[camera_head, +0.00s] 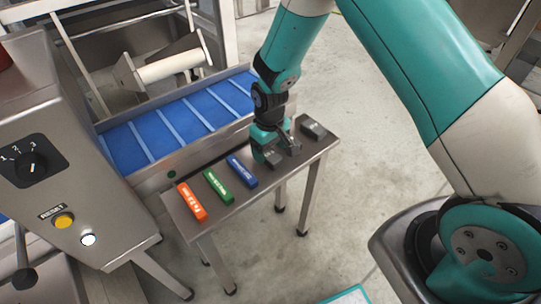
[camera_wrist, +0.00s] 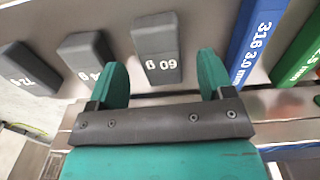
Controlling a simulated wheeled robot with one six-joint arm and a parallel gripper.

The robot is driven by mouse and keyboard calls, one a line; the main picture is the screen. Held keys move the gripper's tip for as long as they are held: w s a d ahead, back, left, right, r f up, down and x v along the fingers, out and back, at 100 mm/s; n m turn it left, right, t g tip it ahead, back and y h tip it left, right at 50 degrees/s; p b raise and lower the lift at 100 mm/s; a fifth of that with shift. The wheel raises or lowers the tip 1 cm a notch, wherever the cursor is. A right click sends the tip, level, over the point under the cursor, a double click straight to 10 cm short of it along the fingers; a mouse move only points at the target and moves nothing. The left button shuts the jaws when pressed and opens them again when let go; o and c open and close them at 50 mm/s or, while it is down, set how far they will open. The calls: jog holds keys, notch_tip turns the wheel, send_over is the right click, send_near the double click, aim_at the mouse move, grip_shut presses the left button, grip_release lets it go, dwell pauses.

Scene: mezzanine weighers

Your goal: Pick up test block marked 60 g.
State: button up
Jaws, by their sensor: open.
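The grey test block marked 60 g (camera_wrist: 158,55) lies on the small steel table (camera_head: 217,217) and shows between my two fingers in the wrist view. Its label appears upside down there. My gripper (camera_wrist: 158,82) is open, with one green finger on each side of the block and a gap on both sides. In the head view my gripper (camera_head: 277,155) is over the right part of the table and largely hides the block. Two more grey blocks lie to the left in the wrist view, a middle one (camera_wrist: 88,55) partly covered by a finger, and one marked 72 g (camera_wrist: 27,68).
An orange bar (camera_head: 191,202), a green bar (camera_head: 218,187) and a blue bar (camera_head: 242,172) lie left of my gripper in the head view. A blue belt conveyor (camera_head: 180,123) runs behind the table. A steel control box (camera_head: 60,160) stands at the left.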

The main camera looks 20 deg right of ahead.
notch_tip(320, 180, down, 2)
jog(key=shift+f, duration=0.25)
jog(key=c, duration=1)
jog(key=shift+r, duration=0.15)
